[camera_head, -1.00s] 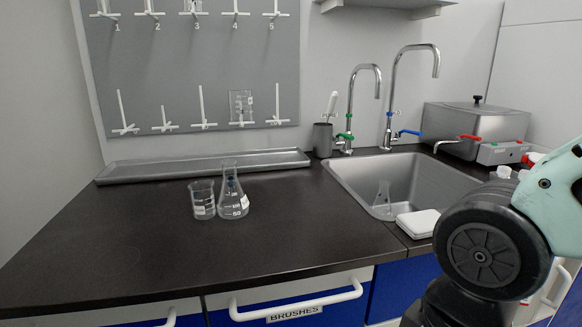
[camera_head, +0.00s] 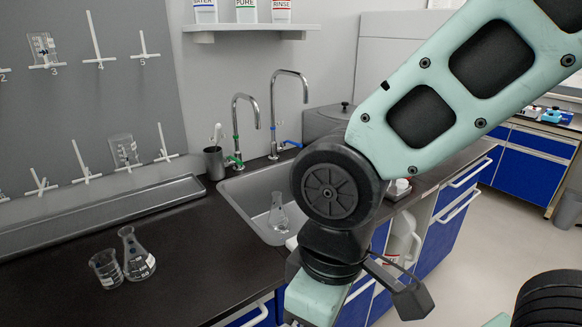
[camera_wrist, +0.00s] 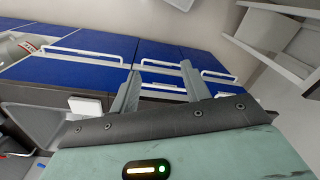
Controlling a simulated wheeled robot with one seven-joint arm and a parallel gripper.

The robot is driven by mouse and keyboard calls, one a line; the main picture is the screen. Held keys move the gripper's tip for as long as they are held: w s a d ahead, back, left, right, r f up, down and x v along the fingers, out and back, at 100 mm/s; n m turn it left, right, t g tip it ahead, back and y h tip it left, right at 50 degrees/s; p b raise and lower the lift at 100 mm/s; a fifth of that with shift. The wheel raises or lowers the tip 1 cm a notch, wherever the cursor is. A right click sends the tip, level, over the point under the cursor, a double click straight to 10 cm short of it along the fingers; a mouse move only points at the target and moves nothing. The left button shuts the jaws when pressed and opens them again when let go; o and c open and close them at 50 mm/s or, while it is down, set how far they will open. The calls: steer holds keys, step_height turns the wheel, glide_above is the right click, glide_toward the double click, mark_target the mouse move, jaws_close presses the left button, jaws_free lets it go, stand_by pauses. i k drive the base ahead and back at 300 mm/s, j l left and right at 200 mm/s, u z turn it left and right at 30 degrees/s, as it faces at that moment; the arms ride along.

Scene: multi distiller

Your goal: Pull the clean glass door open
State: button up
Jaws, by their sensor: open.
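No door with a readable clean glass label shows in either view. Blue cabinet fronts (camera_head: 430,247) with white bar handles (camera_head: 462,205) run along the counter's right side in the head view, partly behind my arm. The wrist view shows blue fronts (camera_wrist: 95,68) with white handles (camera_wrist: 160,91); I cannot tell which belongs to the clean glass door. My gripper (camera_wrist: 160,66) is open and empty. Its fingers point toward the blue fronts, and no handle is visibly held between them. My arm hides its fingers in the head view.
A beaker (camera_head: 106,268) and a flask (camera_head: 137,254) stand on the dark counter (camera_head: 60,290). Another flask (camera_head: 278,212) is in the sink (camera_head: 250,192). A jug (camera_head: 402,238) stands in an open cabinet bay. Free floor (camera_head: 500,240) lies to the right.

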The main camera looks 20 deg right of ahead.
mark_target(443, 230)
steer(key=z, duration=1.65)
steer(key=i+l+u, duration=0.4)
steer(key=i+l, duration=0.15)
steer(key=i, duration=0.4)
steer(key=i+l+u, duration=0.45)
steer(key=i+l, duration=0.4)
